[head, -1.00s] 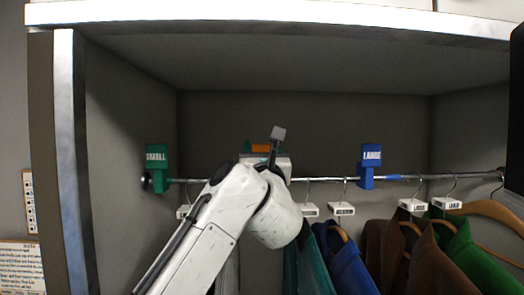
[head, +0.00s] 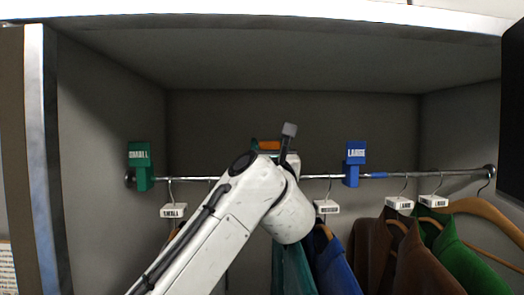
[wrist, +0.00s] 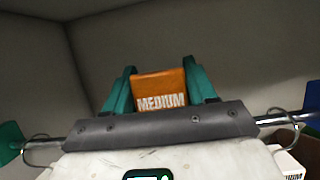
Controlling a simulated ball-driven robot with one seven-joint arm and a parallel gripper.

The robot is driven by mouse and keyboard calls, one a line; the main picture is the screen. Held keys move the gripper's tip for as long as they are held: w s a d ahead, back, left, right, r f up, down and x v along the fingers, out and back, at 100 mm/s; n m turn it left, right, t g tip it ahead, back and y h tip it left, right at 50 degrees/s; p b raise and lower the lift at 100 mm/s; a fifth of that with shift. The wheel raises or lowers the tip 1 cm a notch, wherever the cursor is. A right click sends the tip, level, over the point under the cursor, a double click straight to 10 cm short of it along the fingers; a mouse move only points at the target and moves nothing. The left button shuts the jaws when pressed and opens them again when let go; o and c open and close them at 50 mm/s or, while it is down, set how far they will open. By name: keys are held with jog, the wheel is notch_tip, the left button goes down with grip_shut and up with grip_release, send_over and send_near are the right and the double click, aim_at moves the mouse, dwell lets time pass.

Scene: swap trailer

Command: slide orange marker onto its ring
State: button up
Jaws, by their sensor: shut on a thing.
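The orange marker (wrist: 160,92), printed MEDIUM, stands upright between the teal fingers of my gripper (wrist: 161,88) in the wrist view. My gripper is shut on it. In the head view only the orange top of the marker (head: 269,145) shows above my white arm, between the green and blue markers. The metal rail (head: 230,178) runs behind my wrist. The marker's lower part and its contact with the rail are hidden. I see no orange ring in either view.
A green SMALL marker (head: 139,165) sits on the rail at left, a blue LARGE marker (head: 355,163) at right beside a blue band (head: 376,175). Hangers with white tags (head: 326,207) and garments (head: 335,262) hang below.

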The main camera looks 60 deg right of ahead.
jog(key=shift+w+a, duration=0.1)
jog(key=shift+w, duration=0.05)
jog(key=o, duration=1.4)
jog(key=b+v, duration=0.3)
jog(key=v, duration=0.7)
jog(key=shift+s+a+f, duration=0.25)
jog(key=shift+s, duration=0.05)
